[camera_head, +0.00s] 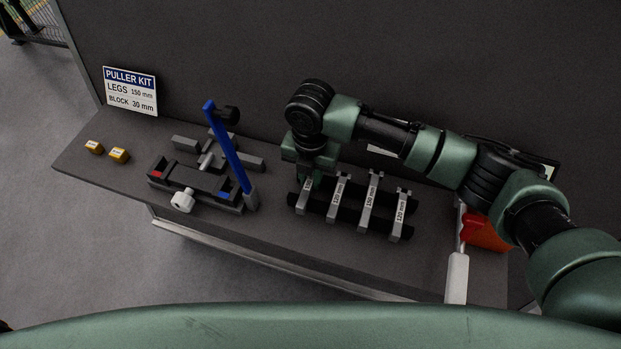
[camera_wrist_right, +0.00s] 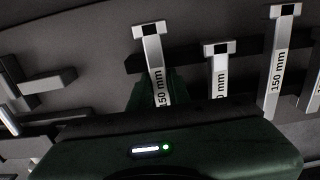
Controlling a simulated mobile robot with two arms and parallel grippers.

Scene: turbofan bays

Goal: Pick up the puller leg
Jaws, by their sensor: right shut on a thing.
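Several grey puller legs lie side by side across a dark two-bar rack (camera_head: 322,208). The leftmost leg (camera_head: 302,203) sits under my right gripper (camera_head: 307,178), which is shut on it. In the right wrist view this leg (camera_wrist_right: 152,50) reads "150 mm" and its lower part is hidden by the gripper body. The second leg (camera_head: 338,198) reads "120 mm", the third leg (camera_head: 369,202) "150 mm", and the fourth leg (camera_head: 402,215) "120 mm". The held leg still appears at the rack, and I cannot tell whether it touches the bars. My left gripper is not in view.
A sign (camera_head: 131,91) reads "PULLER KIT, LEGS 150 mm, BLOCK 30 mm". Two yellow blocks (camera_head: 119,155) lie at the left. A dark fixture (camera_head: 205,181) with an upright blue bar (camera_head: 228,145) stands left of the rack. A red object (camera_head: 486,233) and a white handle (camera_head: 457,278) are at right.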

